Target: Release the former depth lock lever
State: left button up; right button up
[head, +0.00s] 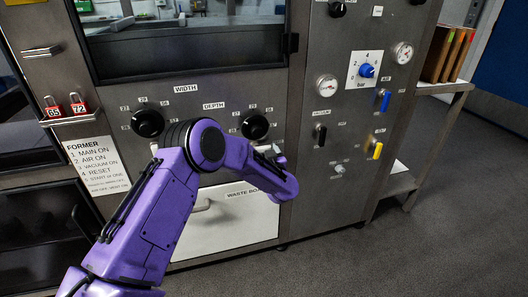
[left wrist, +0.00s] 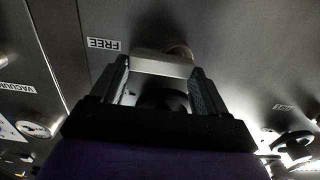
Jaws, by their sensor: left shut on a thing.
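The depth lock lever (left wrist: 162,64) shows in the left wrist view as a light grey bar across a round pivot, close to the panel. A label reading FREE (left wrist: 103,44) is beside it, upside down; a second label (left wrist: 283,107) at the right is too blurred to read. My left gripper (left wrist: 160,82) has a finger at each side of the lever and is shut on it. In the head view my left gripper (head: 270,152) is just below the black DEPTH dial (head: 255,126), where my purple arm hides most of the lever. My right gripper is out of view.
The black WIDTH dial (head: 147,122) is to the left. A white waste box drawer (head: 240,212) is below my arm. Two red padlocks (head: 68,106) hang at the left. Gauges and a blue-knobbed regulator (head: 367,71) are at the right. Grey floor (head: 440,220) is clear there.

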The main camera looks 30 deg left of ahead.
pick_arm(q)
jog(key=o, duration=1.1)
jog(key=shift+c, duration=0.2)
jog(key=v, duration=1)
jog(key=shift+s+d, duration=0.2)
jog(key=shift+s, duration=0.05)
